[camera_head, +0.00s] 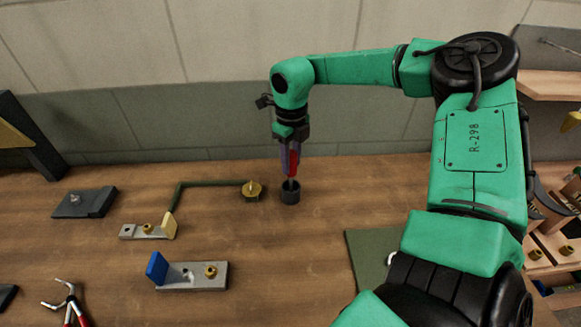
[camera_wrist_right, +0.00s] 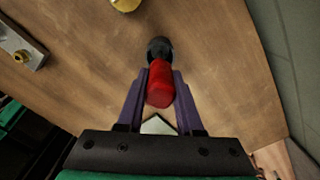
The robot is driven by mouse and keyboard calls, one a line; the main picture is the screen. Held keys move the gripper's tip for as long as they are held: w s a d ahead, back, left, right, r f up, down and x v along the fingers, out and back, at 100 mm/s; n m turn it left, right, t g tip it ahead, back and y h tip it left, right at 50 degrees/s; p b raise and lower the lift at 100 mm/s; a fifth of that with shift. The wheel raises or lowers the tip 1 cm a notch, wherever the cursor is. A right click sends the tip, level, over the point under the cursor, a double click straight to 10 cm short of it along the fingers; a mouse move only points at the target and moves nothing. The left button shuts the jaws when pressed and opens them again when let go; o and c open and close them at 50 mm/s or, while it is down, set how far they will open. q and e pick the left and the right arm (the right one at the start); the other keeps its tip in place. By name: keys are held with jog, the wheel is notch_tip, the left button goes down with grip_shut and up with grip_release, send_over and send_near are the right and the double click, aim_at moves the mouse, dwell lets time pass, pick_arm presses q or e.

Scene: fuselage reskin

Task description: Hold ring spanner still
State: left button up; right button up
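My right gripper (camera_head: 290,160) points down at the middle of the bench. Its purple fingers are shut on a red-handled tool (camera_wrist_right: 160,84), which also shows in the head view (camera_head: 293,164). The tool stands upright, its lower end at or in a small dark cup (camera_head: 290,192); I cannot tell how deep. No ring spanner can be made out for sure. A small pale ring-like end (camera_head: 391,258) shows on a green mat (camera_head: 368,252), partly hidden by my right arm. I cannot tell whether it is the spanner. My left gripper is out of view.
A green bent rod (camera_head: 205,183) runs to a brass fitting (camera_head: 252,189) left of the cup. Pliers (camera_head: 68,300) lie front left. The bench front centre is clear.

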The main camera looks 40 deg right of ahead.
jog(key=shift+r+p, duration=3.2)
jog(key=shift+r, duration=2.3)
grip_shut()
